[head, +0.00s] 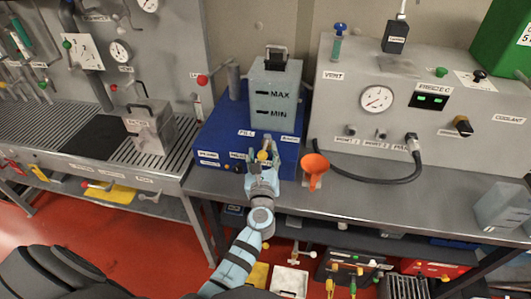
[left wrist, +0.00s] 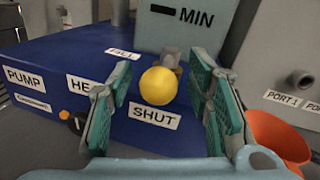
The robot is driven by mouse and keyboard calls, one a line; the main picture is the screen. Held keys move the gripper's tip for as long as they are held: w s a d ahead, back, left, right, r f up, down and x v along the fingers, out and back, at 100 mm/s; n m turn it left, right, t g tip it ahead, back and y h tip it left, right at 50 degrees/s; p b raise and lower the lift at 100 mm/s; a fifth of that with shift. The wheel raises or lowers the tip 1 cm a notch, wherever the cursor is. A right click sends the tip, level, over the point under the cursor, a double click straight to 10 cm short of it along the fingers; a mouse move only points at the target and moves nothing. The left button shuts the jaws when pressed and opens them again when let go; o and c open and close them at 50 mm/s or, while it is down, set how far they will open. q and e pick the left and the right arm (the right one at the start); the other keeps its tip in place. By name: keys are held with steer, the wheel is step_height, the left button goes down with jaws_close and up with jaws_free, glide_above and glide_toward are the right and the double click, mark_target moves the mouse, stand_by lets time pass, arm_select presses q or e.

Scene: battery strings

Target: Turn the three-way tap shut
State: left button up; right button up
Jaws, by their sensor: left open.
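The three-way tap's yellow ball knob (left wrist: 158,86) is in the middle of the left wrist view, in front of a small grey fitting (left wrist: 171,58) on the blue unit (left wrist: 60,48). A SHUT label (left wrist: 155,117) is below the knob, and a partly hidden label (left wrist: 122,54) is behind it to the left. My left gripper (left wrist: 160,98) is open, with one finger on each side of the knob and visible gaps to it. In the head view the left gripper (head: 262,162) is at the front of the blue unit and partly covers the tap. My right gripper is not in view.
A grey tank (head: 275,92) marked MAX and MIN stands on the blue unit. An orange funnel (head: 314,168) stands close to the right of the left gripper. A grey panel (head: 430,120) with a gauge and a black hose (head: 385,181) is farther right.

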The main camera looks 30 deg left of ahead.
mark_target(263, 150)
arm_select(q)
step_height(263, 150, up, 10)
stand_by(0.3)
